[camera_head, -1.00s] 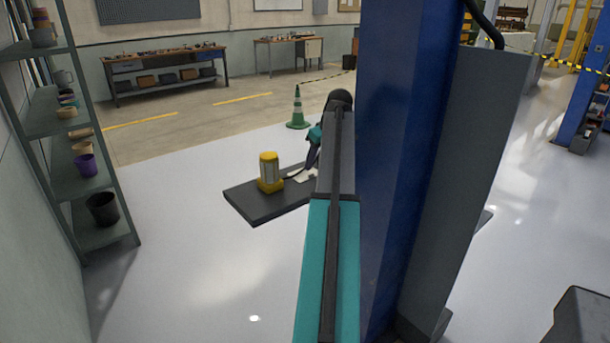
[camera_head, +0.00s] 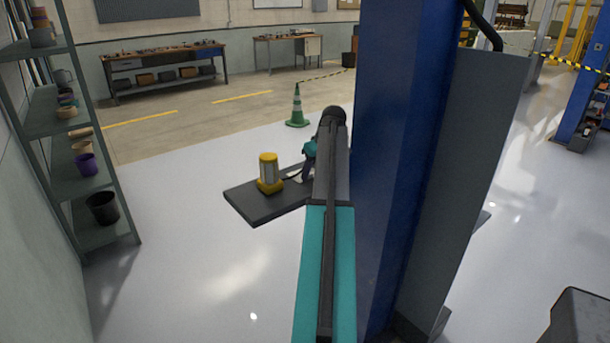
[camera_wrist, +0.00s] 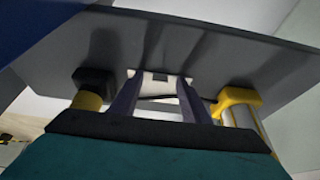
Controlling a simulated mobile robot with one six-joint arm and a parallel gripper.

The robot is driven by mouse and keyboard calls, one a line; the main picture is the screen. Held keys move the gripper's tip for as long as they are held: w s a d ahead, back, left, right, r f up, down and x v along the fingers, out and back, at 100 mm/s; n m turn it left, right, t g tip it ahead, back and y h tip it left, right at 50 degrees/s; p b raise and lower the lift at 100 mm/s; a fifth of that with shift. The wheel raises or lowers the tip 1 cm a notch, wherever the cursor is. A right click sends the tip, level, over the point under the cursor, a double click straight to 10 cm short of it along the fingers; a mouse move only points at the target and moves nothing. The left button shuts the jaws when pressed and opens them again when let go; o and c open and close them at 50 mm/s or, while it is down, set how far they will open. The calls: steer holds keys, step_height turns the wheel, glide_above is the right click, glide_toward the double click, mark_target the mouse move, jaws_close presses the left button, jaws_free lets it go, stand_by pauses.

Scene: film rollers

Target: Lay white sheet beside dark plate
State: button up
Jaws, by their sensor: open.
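A white sheet (camera_wrist: 152,88) lies on a wide dark slab (camera_wrist: 235,55) in the wrist view, between and just beyond my fingers. A small dark patch shows at its middle; I cannot tell whether it is a separate plate. My gripper (camera_wrist: 158,79) is open, with one finger on each side of the sheet. I see no grip on it. In the head view the dark slab (camera_head: 255,210) lies low over the floor, and my arm covers its right part. Only a pale sliver of the sheet shows there beside my gripper (camera_head: 308,170).
A yellow lantern-like object (camera_head: 268,174) stands on the slab; it also shows in the wrist view (camera_wrist: 240,105). A black-and-yellow object (camera_wrist: 92,88) stands at left. A dark cable runs between them. A blue column (camera_head: 390,170) is close right. Floor left of the slab is clear.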

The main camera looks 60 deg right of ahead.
steer(key=shift+c, duration=0.2)
jaws_close()
steer(key=shift+r, duration=0.15)
stand_by(0.3)
steer(key=shift+r+b, duration=0.5)
steer(key=shift+r, duration=0.95)
steer(key=shift+s+a+r, duration=0.15)
steer(key=s+a+r+b, duration=0.1)
steer(key=s+a+b, duration=0.1)
steer(key=s+a, duration=0.7)
steer(key=s, duration=0.3)
steer(key=shift+s+r, duration=0.25)
steer(key=shift+s, duration=0.05)
steer(key=shift+a, duration=0.1)
